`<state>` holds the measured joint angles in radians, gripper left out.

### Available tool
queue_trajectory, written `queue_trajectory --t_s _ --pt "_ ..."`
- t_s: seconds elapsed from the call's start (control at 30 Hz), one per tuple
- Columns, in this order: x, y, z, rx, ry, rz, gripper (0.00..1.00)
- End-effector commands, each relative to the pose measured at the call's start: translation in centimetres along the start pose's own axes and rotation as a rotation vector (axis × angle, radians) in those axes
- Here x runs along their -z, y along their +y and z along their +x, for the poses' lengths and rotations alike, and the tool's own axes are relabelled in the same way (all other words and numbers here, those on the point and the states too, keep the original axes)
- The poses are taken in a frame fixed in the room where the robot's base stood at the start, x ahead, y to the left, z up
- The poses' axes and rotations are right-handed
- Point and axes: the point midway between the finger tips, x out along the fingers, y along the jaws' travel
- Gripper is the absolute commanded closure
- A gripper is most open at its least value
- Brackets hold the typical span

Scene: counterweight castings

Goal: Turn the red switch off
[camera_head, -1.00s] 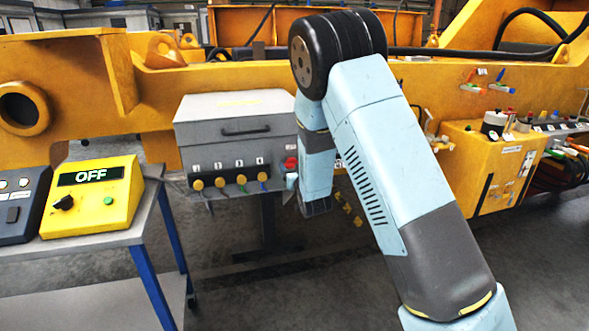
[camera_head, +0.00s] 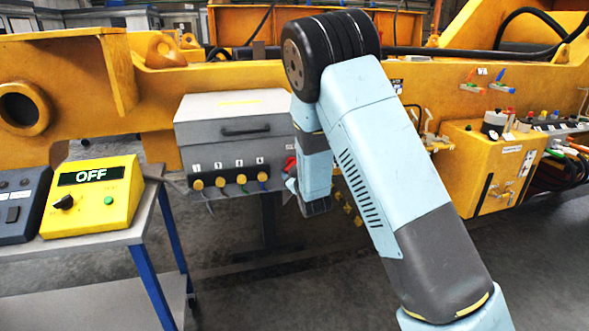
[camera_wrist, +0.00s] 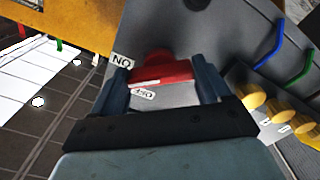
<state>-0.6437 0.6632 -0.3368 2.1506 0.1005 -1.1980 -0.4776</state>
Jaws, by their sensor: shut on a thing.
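The red switch (camera_wrist: 162,73) sits on the grey panel between my gripper's two fingers in the wrist view. My gripper (camera_wrist: 163,82) is shut on it, one finger on each side. A small label reading "NO", perhaps ON seen turned over, lies beside it, and an "OFF" label shows between the fingers, nearer my palm. In the head view my arm hides most of the switch, and only a bit of red (camera_head: 289,163) shows beside the wrist. My fingertips are hard to make out there.
A grey box (camera_head: 235,130) with numbered yellow knobs (camera_head: 220,182) and coloured cables stands left of my wrist. A yellow control box (camera_head: 93,195) with an "OFF" display sits on a cart at left. A yellow machine beam (camera_head: 70,65) runs behind. Floor shows below the box.

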Motion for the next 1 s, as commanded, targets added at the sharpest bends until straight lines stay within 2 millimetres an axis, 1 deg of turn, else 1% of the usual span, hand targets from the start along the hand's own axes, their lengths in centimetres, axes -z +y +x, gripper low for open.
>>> queue_trajectory --t_s 0.6,0.8,1.0 --pt "-0.02 -0.33 -0.04 0.004 0.001 -0.579 0.54" --pt "-0.05 -0.43 -0.06 0.006 0.001 -0.735 0.54" --pt "-0.04 -0.51 -0.07 0.007 0.002 -0.848 0.54"
